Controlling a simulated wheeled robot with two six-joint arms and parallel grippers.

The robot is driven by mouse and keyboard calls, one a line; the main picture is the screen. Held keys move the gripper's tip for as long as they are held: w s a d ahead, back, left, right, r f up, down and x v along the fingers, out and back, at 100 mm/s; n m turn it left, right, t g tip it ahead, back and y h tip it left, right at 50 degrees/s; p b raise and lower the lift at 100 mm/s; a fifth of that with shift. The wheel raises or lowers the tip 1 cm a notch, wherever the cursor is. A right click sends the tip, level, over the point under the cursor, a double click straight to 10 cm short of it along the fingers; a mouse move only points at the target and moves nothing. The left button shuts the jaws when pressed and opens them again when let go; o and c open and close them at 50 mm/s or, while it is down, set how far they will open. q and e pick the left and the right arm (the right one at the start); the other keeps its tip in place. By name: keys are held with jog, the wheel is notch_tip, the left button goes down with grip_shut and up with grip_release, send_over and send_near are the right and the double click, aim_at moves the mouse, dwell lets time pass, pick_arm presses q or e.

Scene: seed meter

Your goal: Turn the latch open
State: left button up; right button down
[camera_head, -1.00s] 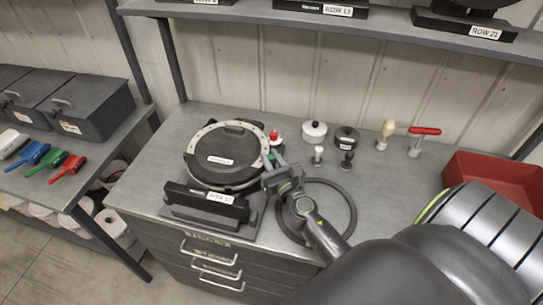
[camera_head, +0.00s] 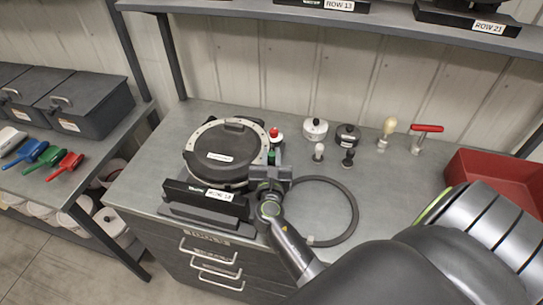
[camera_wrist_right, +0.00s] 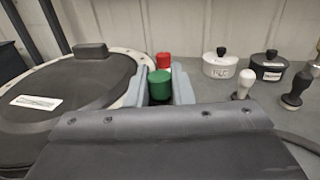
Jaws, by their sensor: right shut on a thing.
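The seed meter (camera_head: 226,139) is a round dark housing with a pale rim and a white label, on the left of the bench. At its right edge is a green-capped part (camera_head: 274,156), which looks like the latch handle; a red knob (camera_head: 276,134) is just behind it. My right gripper (camera_head: 270,174) is at the meter's right edge. In the wrist view, its two grey fingers (camera_wrist_right: 159,90) are shut on the green-capped part (camera_wrist_right: 160,82). Its lower part is hidden by the gripper. My left gripper is out of view.
A black hose ring (camera_head: 356,212) lies right of the gripper. White (camera_head: 315,130) and black (camera_head: 347,138) lidded pots, small knobbed tools and a red tray (camera_head: 492,172) stand farther right. A ROW sign bar (camera_head: 206,194) fronts the meter.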

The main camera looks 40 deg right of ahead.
aim_at(271, 154)
jog(key=c, duration=1.3)
grip_release()
notch_tip(271, 154, up, 10)
jog(key=shift+p, duration=1.1)
jog(key=shift+o, duration=0.2)
